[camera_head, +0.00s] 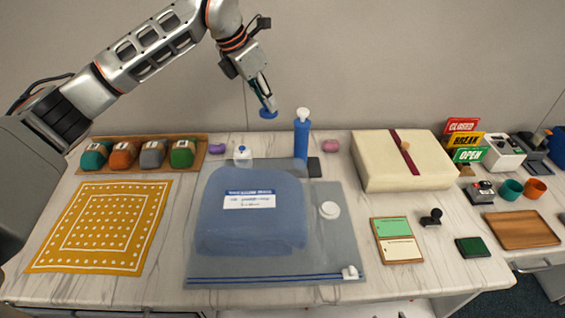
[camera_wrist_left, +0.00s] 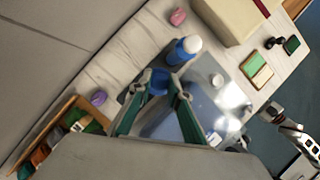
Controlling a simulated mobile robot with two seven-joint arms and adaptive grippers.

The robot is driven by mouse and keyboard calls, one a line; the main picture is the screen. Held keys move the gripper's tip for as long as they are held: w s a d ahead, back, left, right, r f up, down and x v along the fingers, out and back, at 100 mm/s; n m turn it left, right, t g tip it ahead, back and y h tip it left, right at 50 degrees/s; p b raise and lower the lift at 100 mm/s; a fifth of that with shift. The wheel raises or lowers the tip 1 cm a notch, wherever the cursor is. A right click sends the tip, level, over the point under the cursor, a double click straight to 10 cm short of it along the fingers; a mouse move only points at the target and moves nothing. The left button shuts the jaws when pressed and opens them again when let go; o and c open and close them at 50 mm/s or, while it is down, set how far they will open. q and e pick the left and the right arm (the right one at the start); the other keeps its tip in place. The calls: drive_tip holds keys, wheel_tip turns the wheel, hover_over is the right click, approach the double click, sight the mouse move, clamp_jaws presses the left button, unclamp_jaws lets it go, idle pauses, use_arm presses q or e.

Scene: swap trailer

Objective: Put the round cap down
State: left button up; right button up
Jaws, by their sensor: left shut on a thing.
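A round blue cap (camera_head: 267,113) is held in my left gripper (camera_head: 263,97), which is shut on it above the back of the table. In the left wrist view the cap (camera_wrist_left: 159,82) sits between the two fingertips (camera_wrist_left: 160,88). Below lies a clear bag (camera_head: 335,250) with a folded blue textile (camera_head: 250,225) inside and a round white valve (camera_head: 329,210) on its right side. The cap is apart from the bag and the table. What looks like part of my right arm (camera_wrist_left: 298,135) shows at the right of the left wrist view; its fingers are unclear.
A blue cylinder with a white top (camera_head: 301,140) stands close to the right of the cap. A small white-and-blue container (camera_head: 242,156), purple item (camera_head: 217,149) and pink item (camera_head: 331,146) are nearby. A cream box (camera_head: 400,165) is right; a yellow cloth (camera_head: 100,225) is left.

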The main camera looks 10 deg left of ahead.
use_arm(q)
drive_tip(key=shift+w+d, duration=0.1)
drive_tip(key=shift+f, duration=0.3)
wheel_tip(320, 180, down, 14)
drive_tip(key=shift+f+p, duration=0.2)
drive_tip(key=shift+p, duration=0.25)
drive_tip(key=shift+f, duration=2.55)
drive_tip(key=o, duration=0.9)
drive_tip(key=shift+o, duration=0.2)
